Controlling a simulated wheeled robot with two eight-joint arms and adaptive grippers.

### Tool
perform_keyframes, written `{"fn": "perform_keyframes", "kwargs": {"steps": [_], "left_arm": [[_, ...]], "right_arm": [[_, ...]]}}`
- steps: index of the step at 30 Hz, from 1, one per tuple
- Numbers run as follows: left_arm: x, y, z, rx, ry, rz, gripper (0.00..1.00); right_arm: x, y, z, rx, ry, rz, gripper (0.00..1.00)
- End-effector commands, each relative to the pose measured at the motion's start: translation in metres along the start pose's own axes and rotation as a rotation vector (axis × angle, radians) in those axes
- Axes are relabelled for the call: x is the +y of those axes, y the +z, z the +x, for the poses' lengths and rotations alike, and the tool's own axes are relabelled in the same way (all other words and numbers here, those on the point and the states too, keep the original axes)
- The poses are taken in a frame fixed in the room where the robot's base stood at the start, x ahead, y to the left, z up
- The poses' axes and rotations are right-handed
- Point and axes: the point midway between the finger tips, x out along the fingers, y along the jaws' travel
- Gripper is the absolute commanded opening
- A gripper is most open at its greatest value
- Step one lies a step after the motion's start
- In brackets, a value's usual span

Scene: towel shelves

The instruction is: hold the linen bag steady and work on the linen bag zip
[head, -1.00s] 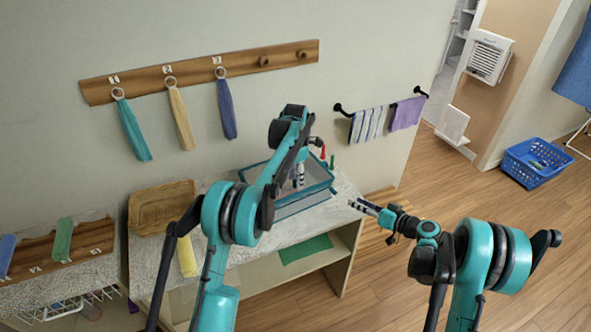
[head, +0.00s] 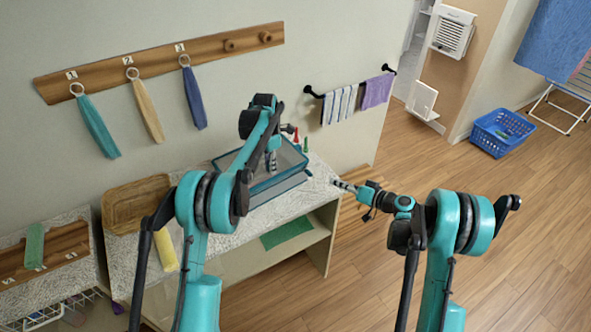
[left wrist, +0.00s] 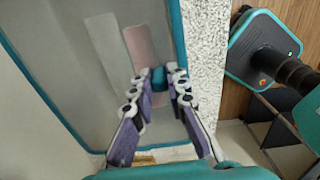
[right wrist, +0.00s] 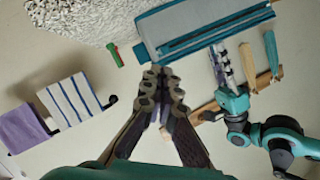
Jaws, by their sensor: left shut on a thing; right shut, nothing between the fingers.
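The linen bag (head: 289,186) is a grey, see-through box-like bag with teal edges, on the counter. My left gripper (head: 271,168) reaches down over it. In the left wrist view, the left fingers (left wrist: 159,80) are closed around a small teal tab (left wrist: 158,77) at the bag, whose grey panel (left wrist: 75,75) shows pale and pink strips. My right gripper (head: 336,183) is shut and empty, off the bag's right side. In the right wrist view, its fingertips (right wrist: 162,74) are together, with the bag's teal side (right wrist: 200,32) beyond them. I cannot make out how far the zip is open.
Small red (head: 296,134) and green (head: 305,146) items stand beside the bag. A wicker tray (head: 135,203) and a yellow towel (head: 166,249) are left on the counter (head: 222,225). Towels hang on a wall rail (head: 350,86).

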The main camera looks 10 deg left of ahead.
Motion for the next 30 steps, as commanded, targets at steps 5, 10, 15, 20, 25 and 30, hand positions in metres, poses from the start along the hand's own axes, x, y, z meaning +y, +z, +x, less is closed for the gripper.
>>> {"fn": "perform_keyframes", "kwargs": {"steps": [5, 10, 15, 20, 25, 30], "left_arm": [[0.0, 0.0, 0.0, 0.0, 0.0, -0.001, 0.0], [0.0, 0.0, 0.0, 0.0, 0.0, -0.001, 0.0], [0.0, 0.0, 0.0, 0.0, 0.0, 0.0, 0.0], [0.0, 0.0, 0.0, 0.0, 0.0, 0.0, 0.0], [0.0, 0.0, 0.0, 0.0, 0.0, 0.0, 0.0], [0.0, 0.0, 0.0, 0.0, 0.0, 0.0, 0.0]], "right_arm": [[0.031, -0.005, -0.004, 0.058, -0.078, 0.379, 0.0], [0.052, -0.006, -0.011, 0.087, -0.168, 0.712, 0.0], [0.062, -0.006, -0.015, 0.091, -0.225, 0.888, 0.0], [0.061, -0.009, -0.004, 0.088, -0.236, 0.923, 0.0], [0.056, -0.014, 0.028, 0.088, -0.236, 0.921, 0.0], [0.05, -0.02, 0.064, 0.088, -0.235, 0.919, 0.0]]}}
